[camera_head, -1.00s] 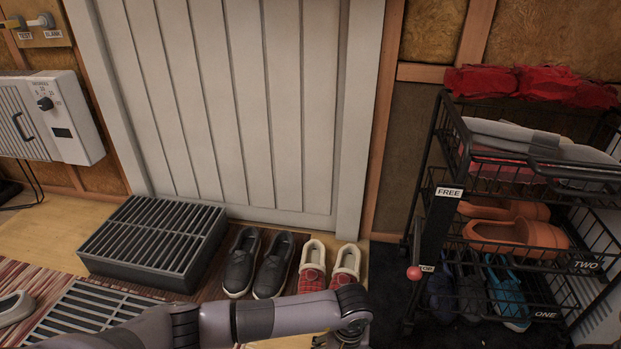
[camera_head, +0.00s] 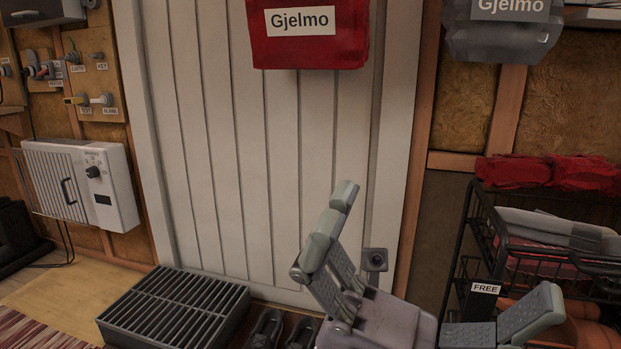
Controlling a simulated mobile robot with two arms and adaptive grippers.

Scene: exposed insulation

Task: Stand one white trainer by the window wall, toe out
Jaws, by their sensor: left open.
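No white trainer shows in the head view now, and no window shows either. My left gripper (camera_head: 446,243) is open and empty at the lower right, its fingers spread wide in front of the white panelled door and the black rack. Its body covers part of the floor by the door. My right gripper is not in view. A pair of dark shoes (camera_head: 265,328) stands at the foot of the door, cut off by the bottom edge.
A dark slatted box (camera_head: 172,308) stands before the white door (camera_head: 235,170). A black wire rack (camera_head: 466,235) with red cloth (camera_head: 545,172) on top stands at right. A white heater (camera_head: 82,185) hangs at left. Red (camera_head: 310,45) and grey (camera_head: 502,35) "Gjelmo" bags hang above.

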